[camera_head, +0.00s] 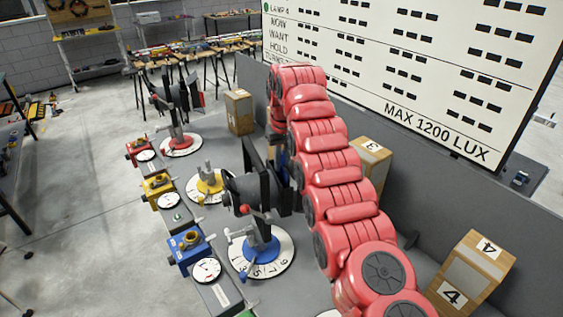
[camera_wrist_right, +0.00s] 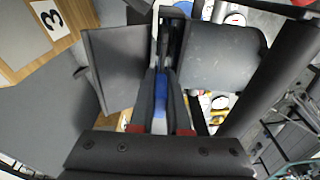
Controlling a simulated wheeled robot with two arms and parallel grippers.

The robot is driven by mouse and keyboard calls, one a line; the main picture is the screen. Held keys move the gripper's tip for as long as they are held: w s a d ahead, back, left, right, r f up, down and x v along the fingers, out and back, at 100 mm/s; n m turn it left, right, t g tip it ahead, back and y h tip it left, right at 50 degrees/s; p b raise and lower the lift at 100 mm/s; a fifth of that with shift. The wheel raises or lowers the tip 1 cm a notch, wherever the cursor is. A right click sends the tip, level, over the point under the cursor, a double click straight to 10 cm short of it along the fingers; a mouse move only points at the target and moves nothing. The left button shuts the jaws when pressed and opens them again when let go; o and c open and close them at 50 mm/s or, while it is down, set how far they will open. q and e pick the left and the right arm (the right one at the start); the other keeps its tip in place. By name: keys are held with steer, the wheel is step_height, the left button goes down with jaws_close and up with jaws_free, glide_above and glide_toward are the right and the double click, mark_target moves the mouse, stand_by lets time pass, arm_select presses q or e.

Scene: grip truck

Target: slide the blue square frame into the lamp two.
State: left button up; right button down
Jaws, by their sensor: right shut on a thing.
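My right gripper (camera_wrist_right: 162,78) is shut on a thin blue piece (camera_wrist_right: 160,92), seen nearly edge-on in the right wrist view; I take it for the blue square frame. Dark lamp flaps (camera_wrist_right: 112,68) stand close on both sides of the fingertips. In the head view my red arm hides most of the gripper, beside the black lamp (camera_head: 243,188) above the blue base (camera_head: 261,247). Whether the frame is inside the lamp's slot, I cannot tell. No readable label shows which lamp is two. My left gripper is not in view.
A lamp with a red base (camera_head: 181,141) and a yellow-based stand (camera_head: 209,184) are further back. Red, yellow and blue control boxes (camera_head: 190,249) line the bench's left edge. Cardboard boxes numbered 3 (camera_head: 372,165) and 4 (camera_head: 472,272) stand right, below a large sign board (camera_head: 400,60).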

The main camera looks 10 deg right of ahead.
steer(key=shift+f, duration=0.15)
steer(key=shift+f+b, duration=1.05)
